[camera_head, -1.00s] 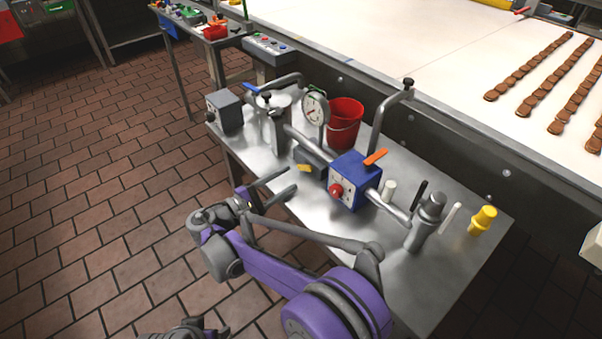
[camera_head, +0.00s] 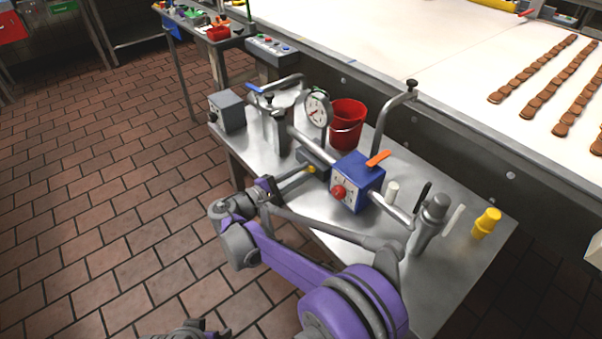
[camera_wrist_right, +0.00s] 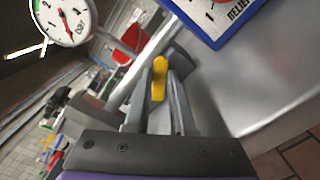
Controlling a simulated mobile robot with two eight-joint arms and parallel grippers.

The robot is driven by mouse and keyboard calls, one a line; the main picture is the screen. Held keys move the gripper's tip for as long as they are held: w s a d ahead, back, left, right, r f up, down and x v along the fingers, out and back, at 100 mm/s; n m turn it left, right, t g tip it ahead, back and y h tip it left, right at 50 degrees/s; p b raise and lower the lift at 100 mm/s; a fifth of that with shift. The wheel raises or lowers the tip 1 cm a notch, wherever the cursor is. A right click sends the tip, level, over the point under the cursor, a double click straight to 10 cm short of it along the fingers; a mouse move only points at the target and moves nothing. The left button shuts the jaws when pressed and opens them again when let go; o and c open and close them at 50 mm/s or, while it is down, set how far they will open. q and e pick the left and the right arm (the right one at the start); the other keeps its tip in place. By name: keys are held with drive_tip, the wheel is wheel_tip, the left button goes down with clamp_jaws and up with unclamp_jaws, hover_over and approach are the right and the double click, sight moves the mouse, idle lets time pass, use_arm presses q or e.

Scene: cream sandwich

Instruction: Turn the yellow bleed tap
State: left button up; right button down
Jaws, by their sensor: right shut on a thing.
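The small yellow bleed tap (camera_head: 311,169) sits on the grey block low on the pipework, left of the blue box. In the right wrist view the tap (camera_wrist_right: 159,76) stands upright between my fingertips, its top showing above them. My right gripper (camera_head: 305,172) reaches in from the front left and is shut on the tap; its fingers (camera_wrist_right: 166,98) also show in the right wrist view. The fingers hide the tap's lower part. My left gripper's fingers do not show.
The blue box (camera_head: 357,182) with a red knob and orange lever stands just right of the tap. A pressure gauge (camera_head: 317,108) and a red bucket (camera_head: 347,124) stand behind.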

drive_tip(key=shift+s+f+m+p, duration=0.15)
drive_tip(key=shift+m+p, duration=0.2)
drive_tip(key=shift+m, duration=0.65)
drive_tip(key=shift+d+f+m, duration=0.1)
drive_tip(key=shift+f+m, duration=0.25)
drive_tip(key=shift+m, duration=0.85)
drive_tip(key=c, duration=0.8)
unclamp_jaws()
drive_tip(key=shift+o, duration=0.2)
